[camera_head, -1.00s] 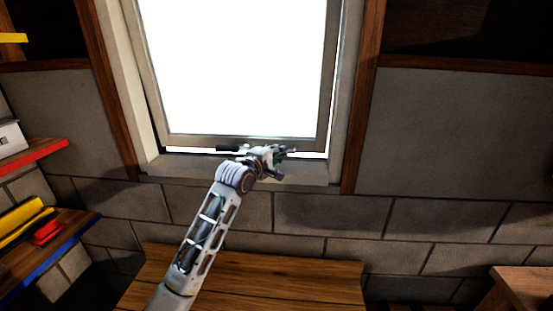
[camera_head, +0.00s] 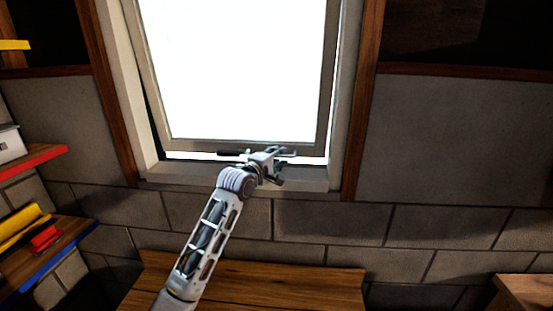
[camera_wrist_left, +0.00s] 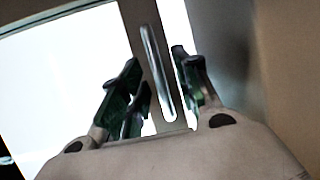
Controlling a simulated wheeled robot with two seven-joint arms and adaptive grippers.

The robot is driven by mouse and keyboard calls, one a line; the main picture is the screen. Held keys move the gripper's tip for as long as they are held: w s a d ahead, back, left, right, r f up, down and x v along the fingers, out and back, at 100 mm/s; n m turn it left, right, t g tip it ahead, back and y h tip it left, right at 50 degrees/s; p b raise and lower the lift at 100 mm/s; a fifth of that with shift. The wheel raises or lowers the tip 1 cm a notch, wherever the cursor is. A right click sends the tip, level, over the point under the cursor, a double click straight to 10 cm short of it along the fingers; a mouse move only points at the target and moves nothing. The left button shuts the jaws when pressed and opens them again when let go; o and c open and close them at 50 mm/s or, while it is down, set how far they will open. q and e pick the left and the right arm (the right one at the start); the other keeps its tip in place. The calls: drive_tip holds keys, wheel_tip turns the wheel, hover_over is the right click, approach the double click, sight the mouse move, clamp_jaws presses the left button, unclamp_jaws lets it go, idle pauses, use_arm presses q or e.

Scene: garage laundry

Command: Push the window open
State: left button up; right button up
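The window (camera_head: 240,70) is a pale grey sash around a bright white pane, set in a light frame in the wall. A bright strip shows between the sash's bottom rail and the sill, so it stands slightly ajar. My left gripper (camera_head: 284,164) is at the bottom rail, right of its middle. In the left wrist view its dark green fingers are spread, with a slim metal bar (camera_wrist_left: 157,72), apparently the window's handle, showing between them. I cannot tell whether they touch the bar or sash. My right gripper is not in view.
A wooden bench top (camera_head: 250,283) lies below the window. Shelves with a red edge (camera_head: 35,160) and a blue edge (camera_head: 60,262) hold items at the left. A wooden surface (camera_head: 525,290) is at the lower right. Block wall surrounds the window.

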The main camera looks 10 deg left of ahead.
use_arm(q)
drive_tip(key=shift+s, duration=0.1)
drive_tip(key=v, duration=1.1)
drive_tip(key=shift+s, duration=0.35)
drive_tip(key=shift+a, duration=0.15)
idle(0.5)
